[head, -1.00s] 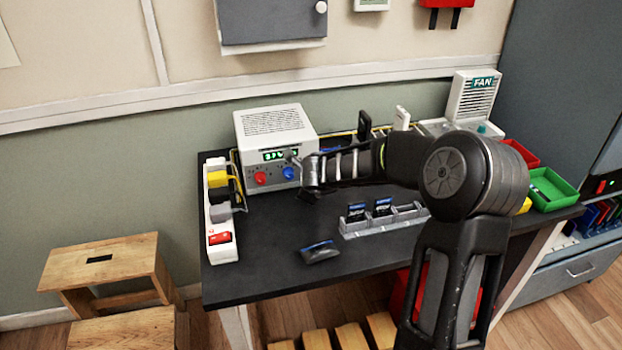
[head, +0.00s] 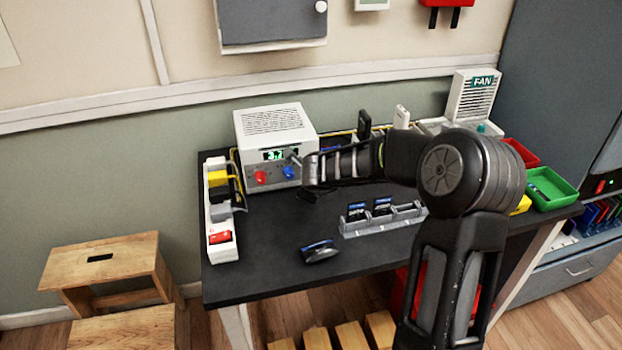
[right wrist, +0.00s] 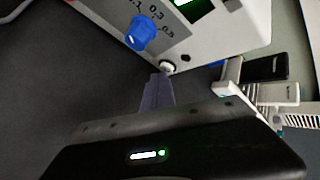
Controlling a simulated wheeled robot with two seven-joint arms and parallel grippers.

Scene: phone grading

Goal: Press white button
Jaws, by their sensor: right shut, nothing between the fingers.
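The white box (head: 275,135) with a display, a red knob (head: 261,177) and a blue knob (head: 288,172) stands at the back left of the table. In the right wrist view, the white button (right wrist: 168,67) is a small round cap on the box's front, beside the blue knob (right wrist: 141,33). My right gripper (right wrist: 162,79) is shut and empty, its tips right at the button; whether they touch it I cannot tell. In the head view my right gripper (head: 297,162) is at the right part of the box's front and hides the button. My left gripper is not in view.
A power strip (head: 220,240) lies along the table's left edge. A grey rack (head: 385,226) with dark cards stands mid-table, and a dark blue-topped object (head: 320,252) lies in front. A fan unit (head: 473,97) and green tray (head: 548,190) are at the right.

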